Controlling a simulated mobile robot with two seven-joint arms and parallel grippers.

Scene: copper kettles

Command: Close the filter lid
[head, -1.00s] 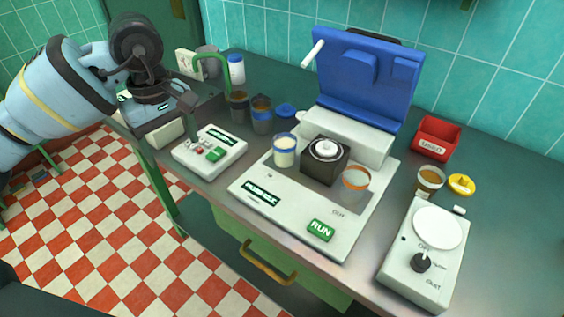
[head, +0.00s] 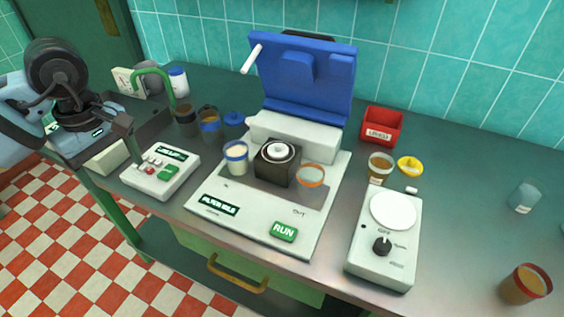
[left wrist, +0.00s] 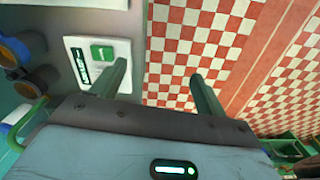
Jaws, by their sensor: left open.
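The filter lid (head: 307,78) is a blue slab standing open and upright at the back of a pale filter machine (head: 245,235). A white handle (head: 251,58) sticks out from its upper left corner. Below the lid, a dark square block (head: 277,163) with a round white top sits on the machine. My left gripper (head: 122,138) is at the left end of the bench, well away from the lid, above a small white button box (head: 160,173). In the left wrist view its two fingers (left wrist: 158,72) are apart with nothing between them. My right gripper is not seen.
Jars of white (head: 235,157) and orange (head: 311,178) stand on the machine beside the block. Cups and a green arched pipe (head: 152,72) are at the left. A white dial device (head: 385,240), a red bin (head: 381,126) and more jars are at the right.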

